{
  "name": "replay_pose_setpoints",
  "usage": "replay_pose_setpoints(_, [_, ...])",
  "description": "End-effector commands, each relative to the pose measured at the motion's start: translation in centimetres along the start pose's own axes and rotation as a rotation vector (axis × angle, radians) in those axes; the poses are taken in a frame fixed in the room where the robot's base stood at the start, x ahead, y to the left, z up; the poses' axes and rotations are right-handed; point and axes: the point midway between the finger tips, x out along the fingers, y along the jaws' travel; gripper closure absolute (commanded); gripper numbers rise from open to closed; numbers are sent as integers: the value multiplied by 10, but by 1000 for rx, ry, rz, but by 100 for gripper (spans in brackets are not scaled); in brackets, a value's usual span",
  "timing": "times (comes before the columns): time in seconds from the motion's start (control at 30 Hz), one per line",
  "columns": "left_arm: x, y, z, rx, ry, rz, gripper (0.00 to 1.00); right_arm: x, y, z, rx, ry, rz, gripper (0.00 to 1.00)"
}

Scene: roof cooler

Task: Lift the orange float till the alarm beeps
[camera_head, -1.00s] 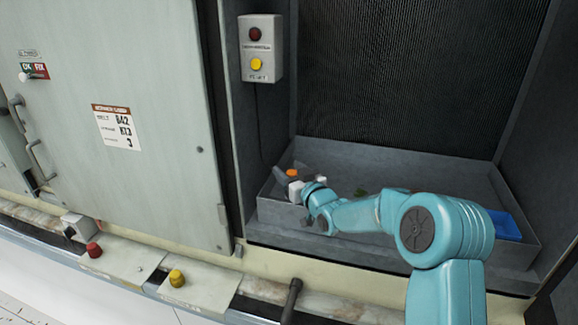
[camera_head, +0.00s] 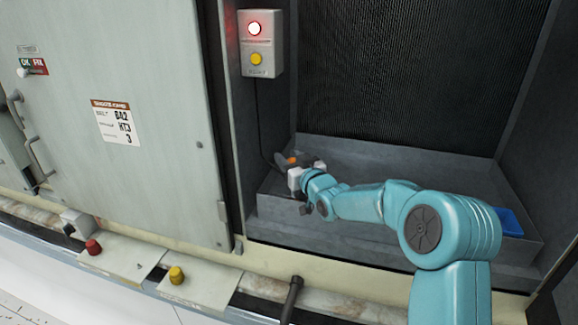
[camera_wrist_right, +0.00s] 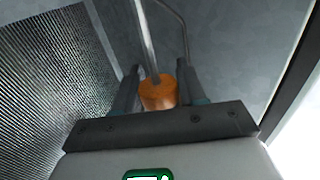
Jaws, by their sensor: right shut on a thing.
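The orange float (camera_wrist_right: 158,95) sits on a thin rod between the two fingers of my right gripper (camera_wrist_right: 157,88), which is shut on it. In the head view the float (camera_head: 292,161) shows as a small orange patch at the left end of the grey tray, just beyond my right gripper (camera_head: 288,168). The alarm box (camera_head: 262,44) hangs on the left inner wall above. My left gripper is not in view.
The grey tray (camera_head: 400,245) has raised walls, and a blue object (camera_head: 509,222) lies at its right end. A dark mesh panel (camera_head: 420,70) stands behind. A pale cabinet door (camera_head: 150,170) stands left of the opening. A ledge in front carries red (camera_head: 93,247) and yellow (camera_head: 176,275) knobs.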

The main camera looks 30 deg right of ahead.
Motion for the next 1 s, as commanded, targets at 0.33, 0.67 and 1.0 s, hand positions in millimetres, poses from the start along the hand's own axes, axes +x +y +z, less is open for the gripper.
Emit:
replay_pose_setpoints(0.33, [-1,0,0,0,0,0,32,0,0,-1,0,1,-1,41])
replay_pose_setpoints(0.67, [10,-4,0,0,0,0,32,-23,0,2,-1,2,0,41])
replay_pose_setpoints(1.0, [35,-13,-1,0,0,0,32,-113,1,2,-1,3,2,41])
